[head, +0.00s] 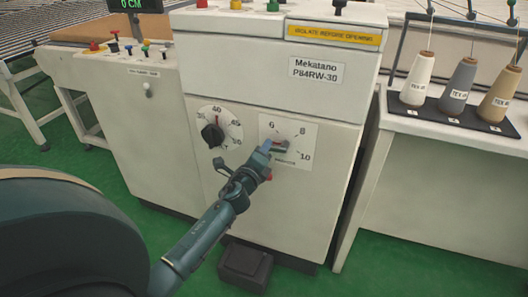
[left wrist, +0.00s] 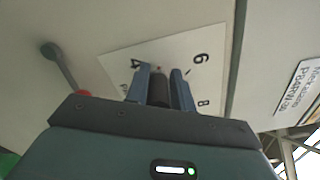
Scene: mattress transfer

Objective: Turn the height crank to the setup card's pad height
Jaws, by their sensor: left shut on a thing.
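My left gripper (head: 269,147) reaches the front of the white machine cabinet and is shut on a dark knob in the middle of the white dial plate (head: 304,145), whose visible numbers are 6, 8 and 10. In the left wrist view the gripper (left wrist: 161,82) has its two fingers on either side of this dark knob (left wrist: 158,90); 4, 6 and 8 show around it. A grey crank-like lever (left wrist: 60,65) with a red part at one end stands beside the plate, apart from the fingers. I cannot make out a setup card. The right gripper is not in view.
A second dial with a black knob (head: 212,135) sits left of the gripper. A green display (head: 137,5) reads 0 CM. Several cones of yarn stand on a side table (head: 378,160) at right. A dark box (head: 245,264) lies on the green floor.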

